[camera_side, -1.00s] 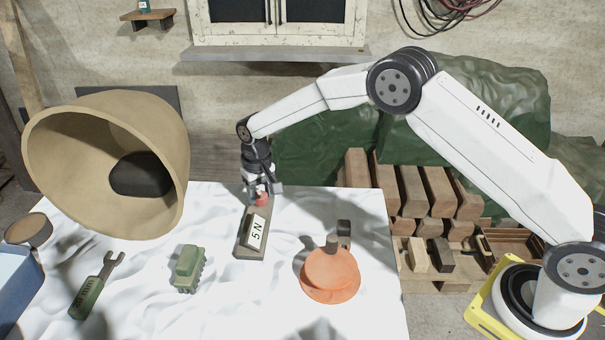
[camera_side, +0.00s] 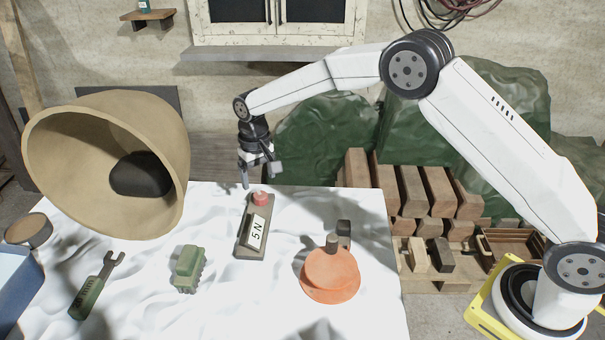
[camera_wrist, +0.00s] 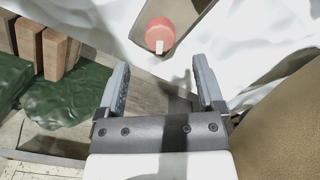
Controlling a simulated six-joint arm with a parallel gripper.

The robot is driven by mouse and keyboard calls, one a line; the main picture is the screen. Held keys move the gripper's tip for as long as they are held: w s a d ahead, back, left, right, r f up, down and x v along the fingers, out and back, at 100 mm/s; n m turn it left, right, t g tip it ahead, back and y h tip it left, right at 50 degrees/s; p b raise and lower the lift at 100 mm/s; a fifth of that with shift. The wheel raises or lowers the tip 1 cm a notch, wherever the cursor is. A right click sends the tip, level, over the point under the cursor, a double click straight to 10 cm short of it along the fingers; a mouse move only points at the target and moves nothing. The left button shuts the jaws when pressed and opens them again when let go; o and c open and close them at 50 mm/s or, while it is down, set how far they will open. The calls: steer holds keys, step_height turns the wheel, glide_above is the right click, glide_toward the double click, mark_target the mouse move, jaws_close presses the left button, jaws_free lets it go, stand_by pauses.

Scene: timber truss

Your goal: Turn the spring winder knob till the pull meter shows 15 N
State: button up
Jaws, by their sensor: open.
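The spring winder knob (camera_side: 260,198) is a small red cylinder at the far end of a grey-brown base plate (camera_side: 243,245). The pull meter (camera_side: 257,232) on that plate is a pale slanted face reading "5 N". In the wrist view the knob (camera_wrist: 160,34) shows with a pale mark on its edge, just beyond the fingertips. My gripper (camera_side: 260,180) is open and empty, above and slightly behind the knob, not touching it. In the wrist view both fingers (camera_wrist: 160,65) stand wide apart. The meter's face is not visible there.
On the white cloth-covered table (camera_side: 215,215) are an orange round object (camera_side: 330,275), a green ribbed block (camera_side: 188,268) and a green-handled wrench (camera_side: 95,287). A large tan cone (camera_side: 60,130) stands to the left. Timber blocks (camera_side: 410,190) lie right of the table.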

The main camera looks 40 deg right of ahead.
mark_target(266, 195)
steer(key=shift+r, duration=1.25)
steer(key=shift+s, duration=0.1)
steer(key=shift+s+d+r, duration=0.2)
steer(key=shift+s+d, duration=0.15)
steer(key=shift+d, duration=0.1)
steer(key=s+d+t, duration=0.1)
steer(key=s+d, duration=0.4)
steer(key=s, duration=0.9)
steer(key=s+d+t, duration=0.1)
steer(key=s+d, duration=0.4)
steer(key=s, duration=0.8)
steer(key=shift+s+d+n+t, duration=0.2)
steer(key=shift+s+n+t, duration=0.1)
steer(key=shift+s+n, duration=0.1)
steer(key=shift+w+r, duration=0.1)
